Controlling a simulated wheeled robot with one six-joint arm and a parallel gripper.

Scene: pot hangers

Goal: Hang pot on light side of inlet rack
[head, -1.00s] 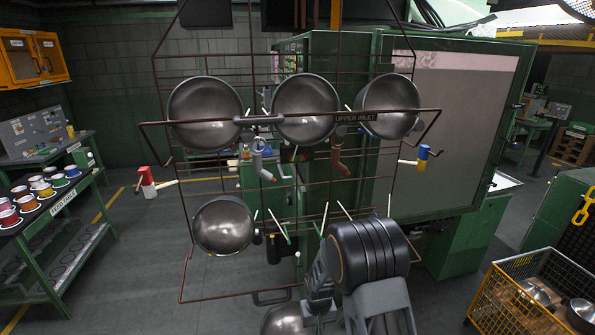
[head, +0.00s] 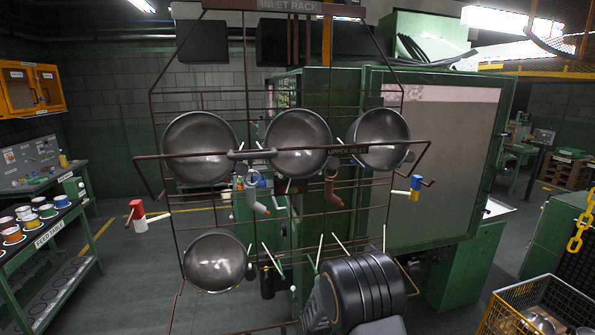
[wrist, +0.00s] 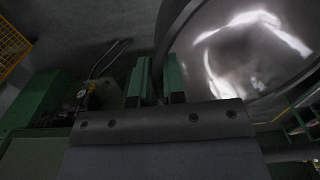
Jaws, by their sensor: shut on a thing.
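The inlet rack (head: 288,6) is a brown wire frame. Three shiny metal pots hang in its upper row: left (head: 199,148), middle (head: 297,143) and right (head: 382,140). One pot (head: 216,262) hangs at lower left. White and green pegs (head: 320,252) stick out to its right, with no pot seen on them. In the wrist view, my gripper (wrist: 157,80) is shut on the edge of another pot (wrist: 250,60), whose bright inside fills the upper right. The exact grip is dark. In the head view, my gripper and the held pot are not visible.
A green machine cabinet (head: 440,165) stands right behind the rack. A feed table (head: 50,235) with colored cups is at left. A yellow wire basket (head: 540,300) with pots is at lower right. A red-and-white part (head: 137,215) and a blue-and-yellow part (head: 415,187) flank the rack.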

